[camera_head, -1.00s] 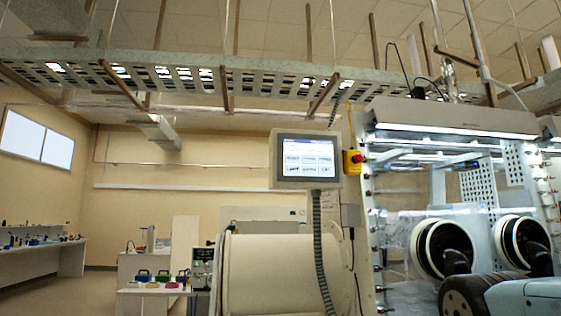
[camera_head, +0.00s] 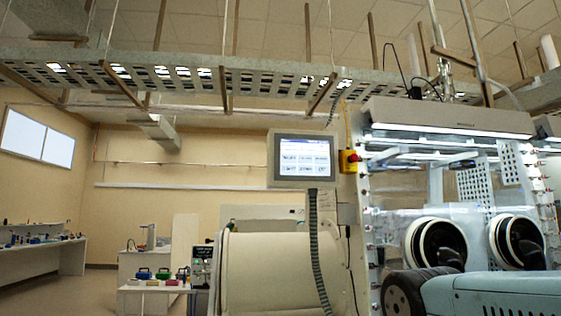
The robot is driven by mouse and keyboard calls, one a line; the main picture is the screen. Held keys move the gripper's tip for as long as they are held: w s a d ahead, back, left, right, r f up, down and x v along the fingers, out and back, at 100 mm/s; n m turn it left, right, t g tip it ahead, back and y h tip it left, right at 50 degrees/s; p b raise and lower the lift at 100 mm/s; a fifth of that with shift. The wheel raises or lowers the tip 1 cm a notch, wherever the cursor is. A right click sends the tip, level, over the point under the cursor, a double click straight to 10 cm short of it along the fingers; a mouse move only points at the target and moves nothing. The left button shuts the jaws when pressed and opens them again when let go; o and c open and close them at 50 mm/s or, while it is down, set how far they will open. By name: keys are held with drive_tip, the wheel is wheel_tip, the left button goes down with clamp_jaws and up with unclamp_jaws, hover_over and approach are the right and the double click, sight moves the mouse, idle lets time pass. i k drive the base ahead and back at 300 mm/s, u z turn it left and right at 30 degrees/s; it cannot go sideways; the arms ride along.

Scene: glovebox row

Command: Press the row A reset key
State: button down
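A grey-framed touch panel (camera_head: 301,158) with a lit screen of several key tiles hangs beside the glovebox. The labels on its tiles are too small to read, so I cannot tell which one is a row A reset key. A red knob on a yellow box (camera_head: 350,161) sits just right of the panel. My arm shows at the lower right, in front of the glovebox and apart from the panel. My gripper is not in view.
The glovebox (camera_head: 448,130) with round glove ports (camera_head: 436,248) fills the right side. A large pale cylinder (camera_head: 270,270) lies below the panel, with a ribbed hose (camera_head: 314,240) in front. A low table (camera_head: 150,289) with coloured items stands at the lower left.

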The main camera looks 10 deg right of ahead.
sight(286, 158)
drive_tip(key=u, duration=0.05)
drive_tip(key=i, duration=0.95)
drive_tip(key=z, duration=0.1)
